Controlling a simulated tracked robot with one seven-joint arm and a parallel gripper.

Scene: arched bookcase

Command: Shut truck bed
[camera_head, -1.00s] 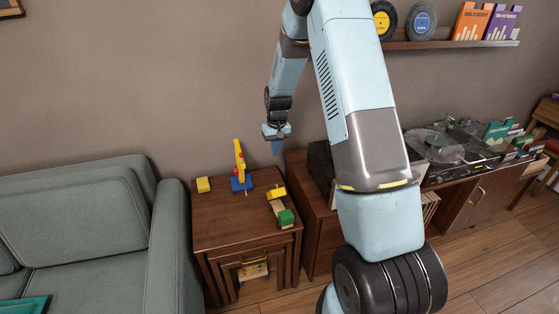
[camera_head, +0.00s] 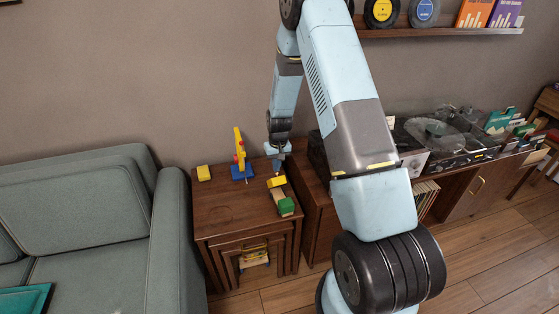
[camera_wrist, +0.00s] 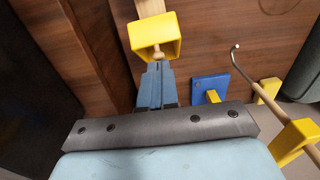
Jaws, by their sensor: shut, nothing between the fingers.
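The toy truck sits on the top of the wooden side table (camera_head: 232,213). It has a yellow bed (camera_head: 277,181) at the back end, a light wood chassis and a green cab (camera_head: 286,206) towards the front edge. In the wrist view the yellow bed (camera_wrist: 155,36) shows as a hollow box with its opening towards me, and the pale chassis (camera_wrist: 150,8) lies beyond. My gripper (camera_head: 277,163) is just behind the bed. In the wrist view its blue fingers (camera_wrist: 158,70) are together and empty, at the bed's near edge. I cannot tell whether they touch it.
A toy crane with a blue base (camera_head: 241,172) and yellow mast stands left of my gripper. Its metal hook (camera_wrist: 235,48) and wooden rod come close in the wrist view. A yellow block (camera_head: 203,173) lies further left. A cabinet with a turntable (camera_head: 437,135) stands right.

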